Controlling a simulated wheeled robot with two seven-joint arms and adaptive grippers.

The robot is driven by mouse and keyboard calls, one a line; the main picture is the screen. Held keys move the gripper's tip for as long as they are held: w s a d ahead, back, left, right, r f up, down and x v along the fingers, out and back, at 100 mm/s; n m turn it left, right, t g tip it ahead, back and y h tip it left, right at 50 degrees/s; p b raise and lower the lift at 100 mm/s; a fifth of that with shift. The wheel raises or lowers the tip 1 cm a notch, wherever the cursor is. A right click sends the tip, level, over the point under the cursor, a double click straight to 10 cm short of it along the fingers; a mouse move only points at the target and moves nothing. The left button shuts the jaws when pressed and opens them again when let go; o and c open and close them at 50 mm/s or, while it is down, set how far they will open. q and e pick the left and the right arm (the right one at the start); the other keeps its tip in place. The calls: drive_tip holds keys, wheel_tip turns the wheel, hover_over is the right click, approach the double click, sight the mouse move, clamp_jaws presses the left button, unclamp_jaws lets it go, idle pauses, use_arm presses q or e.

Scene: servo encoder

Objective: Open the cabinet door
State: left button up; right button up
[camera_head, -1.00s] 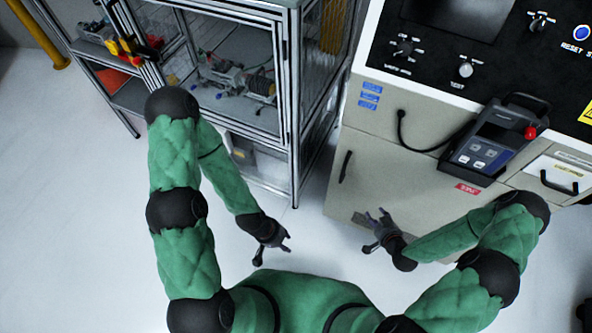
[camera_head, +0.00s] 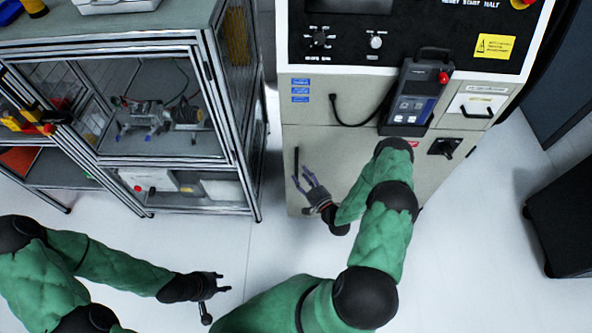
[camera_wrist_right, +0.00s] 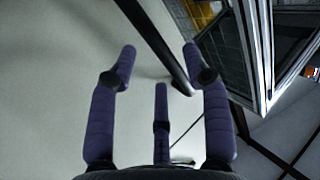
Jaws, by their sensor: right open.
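The beige cabinet (camera_head: 345,168) stands ahead, its door shut. A black vertical handle (camera_head: 296,163) is at the door's left side. My right gripper (camera_head: 308,180) is open just right of the handle, fingers pointing up toward the door. In the right wrist view, the black handle bar (camera_wrist_right: 155,40) runs diagonally between the spread purple fingers of the right gripper (camera_wrist_right: 160,75). Contact with the handle cannot be told. My left gripper (camera_head: 215,300) looks open and empty, low over the floor left of my body.
An aluminium-framed glass cabinet (camera_head: 225,120) with equipment inside stands left, across a narrow gap. A handheld pendant (camera_head: 412,105) with a cable hangs on the beige cabinet's front. A black box (camera_head: 565,215) stands at right. The white floor (camera_head: 470,270) between is clear.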

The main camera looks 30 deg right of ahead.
drive_tip(key=shift+w, duration=2.1)
clamp_jaws()
